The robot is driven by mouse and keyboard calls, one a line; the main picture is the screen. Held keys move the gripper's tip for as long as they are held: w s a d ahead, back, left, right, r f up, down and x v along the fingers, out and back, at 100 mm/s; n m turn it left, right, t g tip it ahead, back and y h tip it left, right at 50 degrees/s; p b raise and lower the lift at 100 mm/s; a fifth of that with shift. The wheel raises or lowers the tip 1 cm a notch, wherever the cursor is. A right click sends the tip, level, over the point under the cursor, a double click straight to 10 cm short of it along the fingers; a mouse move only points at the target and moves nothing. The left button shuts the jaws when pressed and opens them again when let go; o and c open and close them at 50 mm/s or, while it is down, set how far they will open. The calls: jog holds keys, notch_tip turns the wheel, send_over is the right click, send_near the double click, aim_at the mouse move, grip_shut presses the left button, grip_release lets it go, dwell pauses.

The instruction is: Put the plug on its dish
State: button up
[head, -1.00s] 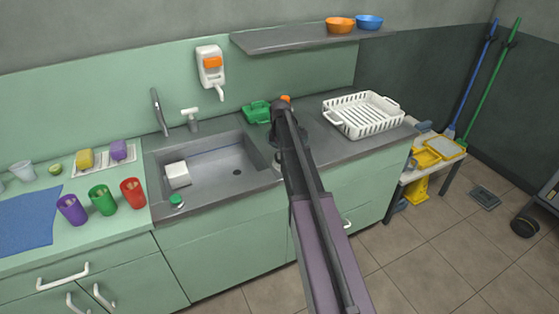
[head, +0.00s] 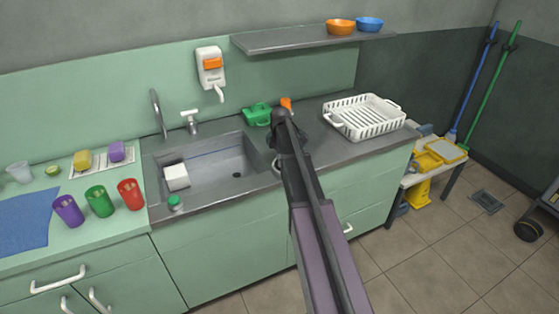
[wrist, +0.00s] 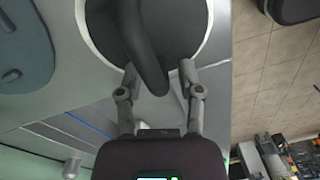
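In the wrist view a dark round plug (wrist: 100,27) with a thick dark curved handle fills the top, and a white-rimmed dish (wrist: 84,40) shows as a ring around it. The plug looks to lie within the ring, but contact is hard to judge. My gripper (wrist: 158,67) has its two fingers spread on either side of the handle's end, with a gap visible on the right. In the head view my arm hides the plug and gripper tips; only a white edge of the dish (head: 276,166) shows beside the sink.
The sink (head: 215,180) at left holds a white block (head: 177,177) and a thin blue line. A green caddy (head: 257,116) and a small orange thing (head: 286,102) stand behind my arm. A white dish rack (head: 362,117) is at right. Cups (head: 100,202) line the left counter.

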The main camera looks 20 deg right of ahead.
dwell(0.4)
notch_tip(320, 180, up, 12)
jog(key=p, duration=1.2)
jog(key=shift+w+d, duration=0.25)
jog(key=shift+a+r, duration=0.1)
dwell(0.4)
jog(key=s+a+m, duration=0.7)
jog(key=s+a, duration=0.3)
jog(key=s, duration=0.3)
jog(key=s+a+m, duration=0.7)
jog(key=s+a, duration=0.3)
jog(key=s, duration=0.3)
jog(key=shift+s+m, duration=0.25)
jog(key=shift+m, duration=0.05)
